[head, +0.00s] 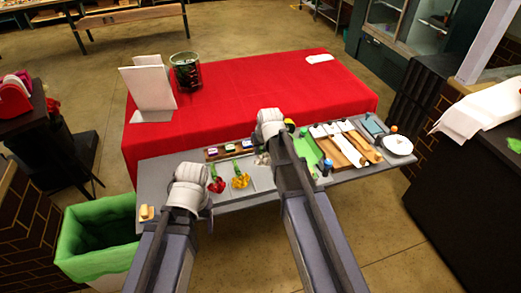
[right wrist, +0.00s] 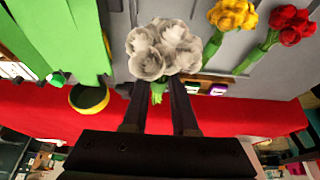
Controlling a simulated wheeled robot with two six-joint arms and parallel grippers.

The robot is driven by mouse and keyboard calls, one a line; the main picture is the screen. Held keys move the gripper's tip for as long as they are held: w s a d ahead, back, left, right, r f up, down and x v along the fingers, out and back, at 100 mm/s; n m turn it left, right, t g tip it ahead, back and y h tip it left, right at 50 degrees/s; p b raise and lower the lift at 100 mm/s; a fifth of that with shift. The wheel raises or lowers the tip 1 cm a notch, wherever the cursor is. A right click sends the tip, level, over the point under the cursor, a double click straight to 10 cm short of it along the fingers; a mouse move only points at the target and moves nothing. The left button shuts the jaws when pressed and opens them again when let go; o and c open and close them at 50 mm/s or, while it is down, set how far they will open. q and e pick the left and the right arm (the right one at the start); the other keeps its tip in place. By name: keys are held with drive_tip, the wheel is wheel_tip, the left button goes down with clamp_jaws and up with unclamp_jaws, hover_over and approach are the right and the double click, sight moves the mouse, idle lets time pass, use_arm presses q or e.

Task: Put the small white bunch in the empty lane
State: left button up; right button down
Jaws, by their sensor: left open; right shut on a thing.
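The small white bunch (right wrist: 163,48) is between the fingers of my right gripper (right wrist: 158,88) in the right wrist view, its white heads showing and a bit of green stem between the fingers. In the head view my right arm mostly hides it. The red bunch (head: 217,185) and yellow bunch (head: 240,181) lie in lanes on the grey board; the right wrist view also shows the yellow one (right wrist: 233,15) and the red one (right wrist: 291,24). The empty lane (head: 263,180) appears to lie right of the yellow bunch, partly behind my right arm. My left gripper (head: 209,218) is open and empty near the board's front left.
Green sheets (head: 306,149) lie right of my right arm, followed by wooden trays (head: 340,150) and a white round dish (head: 398,145). A small rack (head: 229,149) stands behind the lanes. A green-lined bin (head: 100,235) stands at the left. The red table (head: 250,90) is mostly clear.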

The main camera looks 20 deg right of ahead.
drive_tip(key=shift+a+f+b, duration=0.1)
drive_tip(key=shift+f+b, duration=0.55)
drive_tip(key=shift+f, duration=0.1)
wheel_tip(320, 180, down, 7)
drive_tip(key=b, duration=0.6)
drive_tip(key=shift+r+b, duration=0.2)
drive_tip(key=shift+b, duration=0.15)
drive_tip(key=shift+f, duration=0.3)
idle(0.5)
drive_tip(key=shift+c, duration=1.1)
unclamp_jaws()
drive_tip(key=shift+r, duration=0.15)
wheel_tip(320, 180, up, 7)
drive_tip(key=p, duration=0.6)
drive_tip(key=shift+p, duration=0.3)
